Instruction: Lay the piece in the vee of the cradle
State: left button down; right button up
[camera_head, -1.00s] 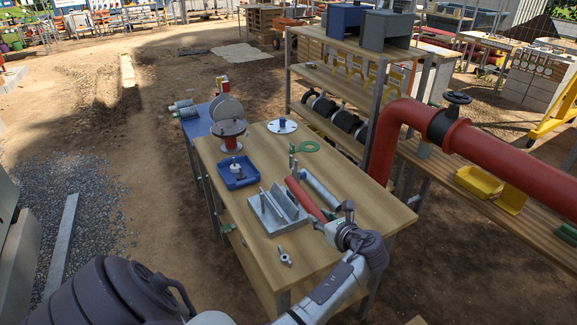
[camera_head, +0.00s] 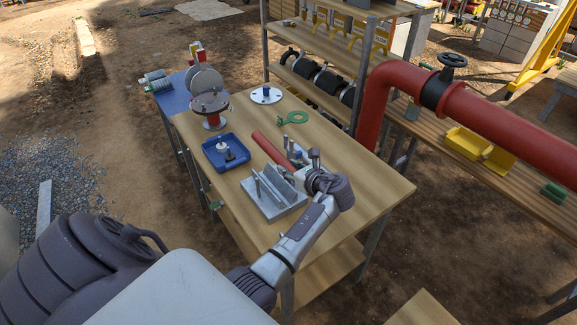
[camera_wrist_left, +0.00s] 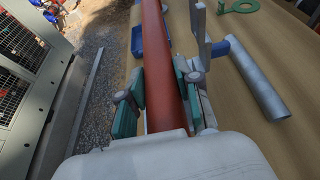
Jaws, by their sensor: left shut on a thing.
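My left gripper (camera_head: 304,168) is shut around a long red round bar (camera_head: 270,148). In the left wrist view the bar (camera_wrist_left: 160,60) runs lengthwise between the teal-padded fingers (camera_wrist_left: 160,97). The grey metal cradle (camera_head: 270,210) with upright plates sits on the wooden table. The bar is on the far right side of the cradle, apart from its vee, and points away to the far left. Its near end is hidden by the gripper. How high the bar is above the table is hard to tell. My right gripper is not in view.
A grey tube (camera_wrist_left: 258,85) lies on the table to the right of the bar. A blue tray (camera_head: 212,160), a flanged stand (camera_head: 211,108), a flange disc (camera_head: 266,95) and a green ring (camera_head: 296,117) stand farther back. The table's right front (camera_head: 375,185) is clear.

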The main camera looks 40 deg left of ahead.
pick_arm(q)
jog(key=shift+a+r, duration=0.1)
jog(key=shift+r, duration=0.05)
jog(key=f, duration=0.1)
jog(key=f+b, duration=0.1)
jog(key=f, duration=0.1)
jog(key=shift+w+a+f, duration=0.1)
jog(key=shift+a+f, duration=0.2)
jog(key=shift+a, duration=0.05)
jog(key=shift+d+f+b, duration=0.1)
jog(key=shift+f+b, duration=1.6)
jog(key=shift+f, duration=1.4)
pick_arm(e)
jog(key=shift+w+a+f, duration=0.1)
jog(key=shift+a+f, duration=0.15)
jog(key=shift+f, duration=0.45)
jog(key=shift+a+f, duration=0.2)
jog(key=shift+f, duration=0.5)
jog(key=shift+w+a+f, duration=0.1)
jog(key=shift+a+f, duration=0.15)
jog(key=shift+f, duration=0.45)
